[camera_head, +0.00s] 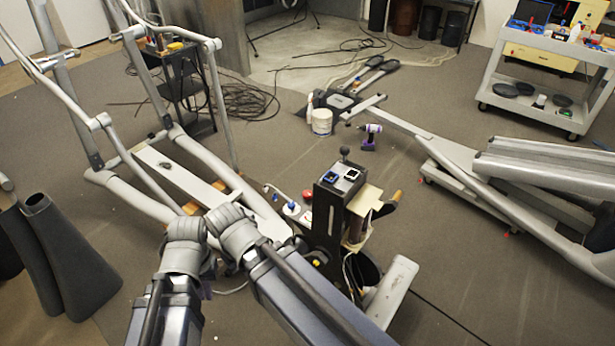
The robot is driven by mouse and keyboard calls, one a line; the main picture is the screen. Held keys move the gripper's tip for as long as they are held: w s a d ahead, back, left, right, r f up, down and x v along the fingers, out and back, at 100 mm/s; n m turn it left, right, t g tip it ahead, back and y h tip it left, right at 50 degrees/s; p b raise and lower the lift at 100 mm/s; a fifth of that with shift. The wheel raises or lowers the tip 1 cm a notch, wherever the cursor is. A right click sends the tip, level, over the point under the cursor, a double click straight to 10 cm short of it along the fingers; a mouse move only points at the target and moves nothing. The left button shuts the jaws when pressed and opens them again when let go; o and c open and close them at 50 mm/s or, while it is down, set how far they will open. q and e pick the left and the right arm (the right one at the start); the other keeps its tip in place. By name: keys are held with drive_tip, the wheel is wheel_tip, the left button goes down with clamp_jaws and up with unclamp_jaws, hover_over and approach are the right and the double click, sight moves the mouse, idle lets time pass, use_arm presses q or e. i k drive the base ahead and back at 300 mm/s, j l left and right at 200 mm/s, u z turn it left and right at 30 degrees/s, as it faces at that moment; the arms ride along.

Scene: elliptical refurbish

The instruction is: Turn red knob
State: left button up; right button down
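A small red knob-like part (307,194) shows near the middle, just left of the dark upright post (326,215). It is too small to tell its exact shape or its turn. A white round part (291,209) lies beside it, and a small blue part (267,188) is a little further left. My two arms come in from the bottom and bend at grey joints left of and below the red part. Neither arm touches it in this view. The fingers of my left gripper cannot be made out among the arm links. My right gripper is not visible.
A grey elliptical frame (150,185) stands on the left, with dark cone-shaped covers (70,258) in front. Another machine frame (455,155) lies on the right. A purple drill (370,136) and white tub (322,121) are behind the post. A tool cart (535,95) stands back right.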

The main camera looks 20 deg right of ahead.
sight(306, 194)
drive_tip(key=i+z, duration=0.1)
drive_tip(key=z, duration=0.9)
drive_tip(key=i+j+z, duration=0.2)
drive_tip(key=j+z, duration=0.2)
drive_tip(key=i+j+z, duration=0.1)
drive_tip(key=j+z, duration=0.3)
drive_tip(key=i+j+z, duration=0.1)
drive_tip(key=j+z, duration=0.3)
drive_tip(key=i+j+z, duration=0.15)
drive_tip(key=j, duration=1.4)
